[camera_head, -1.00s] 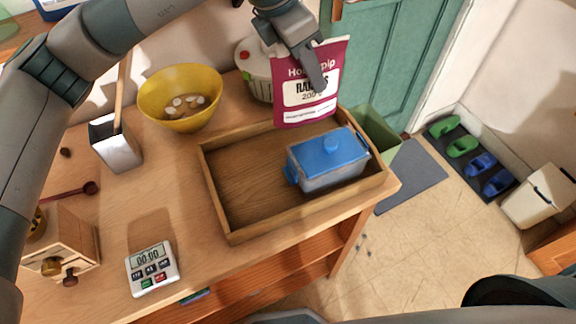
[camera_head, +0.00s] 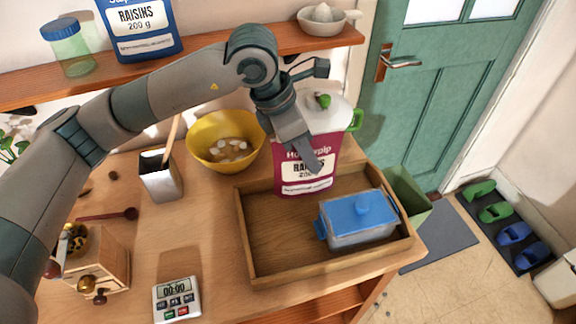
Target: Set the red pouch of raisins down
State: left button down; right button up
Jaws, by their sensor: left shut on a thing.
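The red pouch of raisins (camera_head: 293,185) is upright above or in the back part of the wooden tray (camera_head: 245,235). I cannot tell whether its bottom touches the tray floor. My left gripper (camera_head: 316,168) is shut on the pouch from above and covers part of its front and label. A clear box with a blue lid (camera_head: 358,214) sits in the right part of the tray. My right gripper is not in view.
A yellow bowl (camera_head: 226,153) stands left of the tray, and a white pot with green handles (camera_head: 335,118) stands behind the pouch. A timer (camera_head: 177,299) lies front left. A shelf (camera_head: 200,68) holds a blue raisin pouch (camera_head: 141,28). The tray's left part is clear.

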aim_at(287, 173)
pick_arm(q)
jog(key=a+f, duration=0.1)
jog(key=a, duration=0.1)
jog(key=a+f+p, duration=0.1)
jog(key=a, duration=0.1)
jog(key=shift+f, duration=0.2)
jog(key=shift+f+p, duration=0.5)
jog(key=shift+p, duration=0.1)
notch_tip(287, 173, down, 2)
jog(key=shift+p, duration=0.6)
jog(key=shift+f, duration=0.5)
